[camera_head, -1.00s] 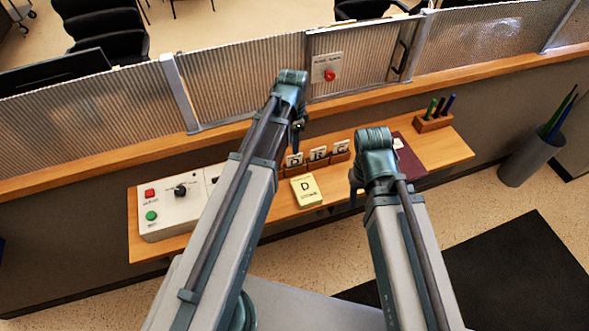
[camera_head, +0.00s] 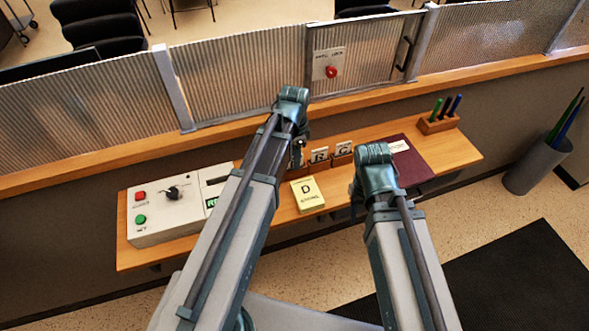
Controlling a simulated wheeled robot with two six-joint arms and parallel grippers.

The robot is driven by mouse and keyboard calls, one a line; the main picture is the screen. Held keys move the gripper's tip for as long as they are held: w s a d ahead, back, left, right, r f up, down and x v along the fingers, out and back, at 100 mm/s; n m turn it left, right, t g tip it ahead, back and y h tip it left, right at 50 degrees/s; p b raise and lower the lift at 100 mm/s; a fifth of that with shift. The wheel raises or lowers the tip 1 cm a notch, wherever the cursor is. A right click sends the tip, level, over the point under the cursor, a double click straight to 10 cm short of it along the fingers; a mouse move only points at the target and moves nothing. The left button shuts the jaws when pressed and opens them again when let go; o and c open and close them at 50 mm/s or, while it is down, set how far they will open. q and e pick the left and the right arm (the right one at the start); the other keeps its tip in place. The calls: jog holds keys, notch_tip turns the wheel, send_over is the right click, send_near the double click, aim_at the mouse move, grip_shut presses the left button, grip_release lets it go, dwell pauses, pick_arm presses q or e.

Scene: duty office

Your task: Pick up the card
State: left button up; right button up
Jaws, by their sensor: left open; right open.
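A yellow card or pad marked D (camera_head: 307,194) lies on the wooden shelf between my two arms. The spot left of R is mostly hidden by my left gripper (camera_head: 297,152), which points down at the holders and is open. I cannot tell whether it touches anything there. My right gripper (camera_head: 354,197) is open and empty, right of the yellow card and apart from it.
A control box (camera_head: 165,207) with red and green buttons stands at the shelf's left. A maroon folder (camera_head: 408,160) and a pen holder (camera_head: 437,122) are on the right. A ribbed partition with a red button (camera_head: 330,71) rises behind. A bin (camera_head: 537,165) stands at far right.

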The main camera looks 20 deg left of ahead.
pick_arm(q)
jog(key=shift+r, duration=0.1)
grip_shut()
dwell(0.4)
notch_tip(320, 180, up, 10)
jog(key=p, duration=1)
